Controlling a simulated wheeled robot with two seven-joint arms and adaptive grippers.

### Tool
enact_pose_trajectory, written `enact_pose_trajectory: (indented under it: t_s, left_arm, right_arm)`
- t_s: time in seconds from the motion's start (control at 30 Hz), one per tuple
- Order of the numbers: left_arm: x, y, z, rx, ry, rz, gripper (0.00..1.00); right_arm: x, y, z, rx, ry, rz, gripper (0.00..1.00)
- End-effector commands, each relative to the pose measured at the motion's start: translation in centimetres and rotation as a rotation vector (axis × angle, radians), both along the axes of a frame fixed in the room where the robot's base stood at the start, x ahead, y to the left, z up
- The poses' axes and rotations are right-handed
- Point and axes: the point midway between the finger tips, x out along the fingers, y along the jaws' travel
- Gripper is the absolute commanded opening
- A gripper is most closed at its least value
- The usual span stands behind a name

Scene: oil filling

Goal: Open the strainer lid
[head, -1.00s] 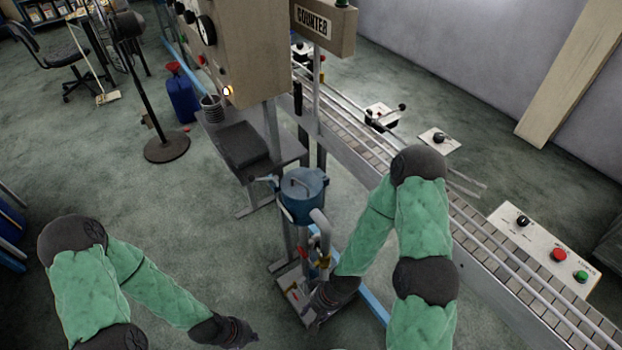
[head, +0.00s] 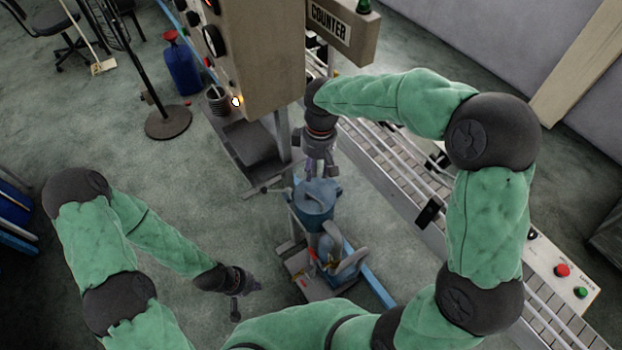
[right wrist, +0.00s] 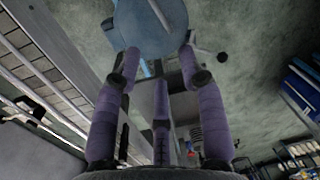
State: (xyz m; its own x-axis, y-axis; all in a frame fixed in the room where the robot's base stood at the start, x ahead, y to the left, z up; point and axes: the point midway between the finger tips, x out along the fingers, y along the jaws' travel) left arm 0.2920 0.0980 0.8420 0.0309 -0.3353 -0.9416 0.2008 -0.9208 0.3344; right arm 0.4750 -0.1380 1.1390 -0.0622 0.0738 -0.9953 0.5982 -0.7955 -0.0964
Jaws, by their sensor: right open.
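The blue strainer (head: 313,222) stands upright below the grey machine, with its round lid (head: 325,190) lying on top, seemingly closed. My right gripper (head: 319,172) hangs just above the lid, fingers pointing down. In the right wrist view, its purple fingers (right wrist: 157,85) are spread open, with the blue lid (right wrist: 128,27) and its light bar handle (right wrist: 160,14) beyond their tips. I cannot tell whether they touch it. My left gripper (head: 236,300) hangs low at the left, away from the strainer; its fingers are too small to read.
The grey machine cabinet (head: 258,50) stands close behind the strainer. A roller conveyor (head: 395,180) runs along the right. A blue jug (head: 184,70) and a fan stand (head: 167,122) are at the back left.

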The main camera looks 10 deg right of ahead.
Motion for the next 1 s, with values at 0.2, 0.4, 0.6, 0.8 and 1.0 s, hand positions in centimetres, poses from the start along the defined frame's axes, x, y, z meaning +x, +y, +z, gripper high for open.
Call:
enact_pose_trajectory:
  t_s: [0.2,0.4,0.6,0.8,1.0]
  left_arm:
    - [-0.2,0.0,-0.4,-0.001,0.004,-0.001,0.0]
    - [-0.1,0.0,-0.7,0.0,0.002,-0.001,0.0]
    - [-0.1,0.0,-0.8,-0.001,0.003,-0.001,0.0]
    - [-0.1,0.0,-0.9,0.0,0.002,-0.001,0.0]
    - [-0.1,0.0,-0.8,0.0,0.002,-0.001,0.0]
  right_arm:
    - [-0.4,0.3,-3.8,0.001,0.006,-0.002,0.41]
    - [-0.6,0.5,-7.2,0.001,0.005,-0.002,0.41]
    - [-0.6,0.7,-9.3,0.001,0.001,-0.003,0.41]
    - [-0.7,0.8,-10.0,0.002,0.001,-0.002,0.41]
    - [-0.7,0.8,-10.0,0.002,0.001,-0.003,0.41]
